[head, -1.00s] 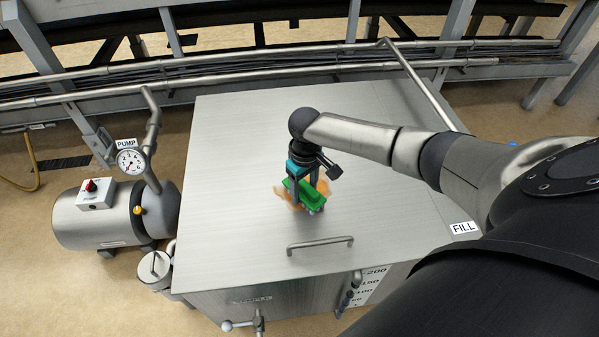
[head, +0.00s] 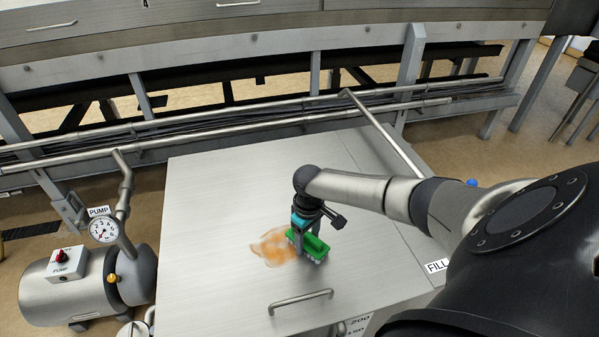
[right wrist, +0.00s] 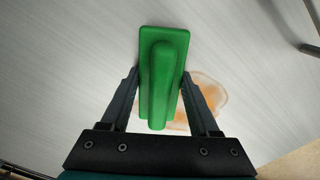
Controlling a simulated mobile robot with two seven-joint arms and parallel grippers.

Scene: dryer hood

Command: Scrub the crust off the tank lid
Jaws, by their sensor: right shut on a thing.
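The tank lid (head: 208,220) is a flat brushed-steel sheet with a bar handle (head: 300,299) near its front edge. An orange-brown crust (head: 270,247) stains the middle of the lid; it also shows in the right wrist view (right wrist: 208,98). My right gripper (head: 303,236) is shut on a green scrub brush (head: 316,247), with a finger on each side of its grip in the right wrist view (right wrist: 160,85). The brush is bristles down at the right edge of the crust and covers part of it. Whether the bristles touch the lid I cannot tell. My left gripper is out of view.
A pump (head: 75,285) with a gauge (head: 103,229) stands left of the tank. Pipes (head: 250,118) and a steel frame run behind it. A FILL label (head: 437,266) is at the right. The lid's left side is clear.

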